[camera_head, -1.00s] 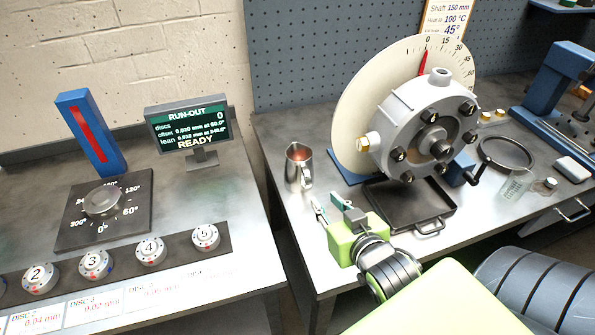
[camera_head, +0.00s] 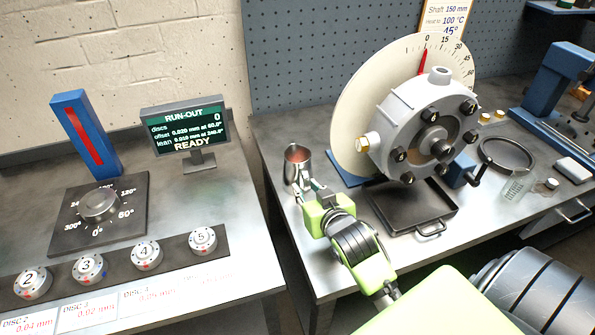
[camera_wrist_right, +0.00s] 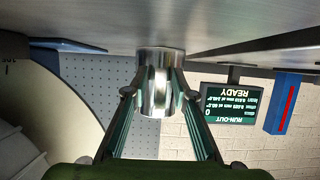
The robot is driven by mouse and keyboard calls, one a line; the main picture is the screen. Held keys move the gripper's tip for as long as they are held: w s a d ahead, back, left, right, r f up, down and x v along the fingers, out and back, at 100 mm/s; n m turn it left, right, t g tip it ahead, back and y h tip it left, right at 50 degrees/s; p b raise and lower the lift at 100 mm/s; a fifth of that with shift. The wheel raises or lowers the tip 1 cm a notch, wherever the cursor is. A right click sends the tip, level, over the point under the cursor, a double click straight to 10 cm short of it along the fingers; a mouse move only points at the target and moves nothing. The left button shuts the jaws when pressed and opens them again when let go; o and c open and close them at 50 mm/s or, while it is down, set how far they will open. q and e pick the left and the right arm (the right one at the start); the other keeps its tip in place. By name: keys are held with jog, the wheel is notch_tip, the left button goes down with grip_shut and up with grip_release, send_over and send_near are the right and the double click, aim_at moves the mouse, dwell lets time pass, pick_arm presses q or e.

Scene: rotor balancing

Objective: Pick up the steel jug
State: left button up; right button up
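The steel jug (camera_head: 295,168) stands upright on the right-hand bench, left of the large round dial, with a reddish inside showing at its top. My right gripper (camera_head: 309,187) is at the jug's near side and hides part of its lower body. In the right wrist view, which is upside down, the jug (camera_wrist_right: 160,80) sits between the two spread fingers of the right gripper (camera_wrist_right: 158,97). The fingers are open on either side of it; I cannot tell whether they touch it. My left gripper is not in view.
A dial disc (camera_head: 350,115) with a grey bolted housing (camera_head: 415,125) stands right of the jug. A black tray (camera_head: 412,208) lies in front of it. A run-out display (camera_head: 186,130) and numbered knobs stand on the left bench, across a gap.

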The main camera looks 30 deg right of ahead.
jog(key=shift+c, duration=0.3)
grip_shut()
jog(key=shift+w+r, duration=0.1)
jog(key=shift+r, duration=0.05)
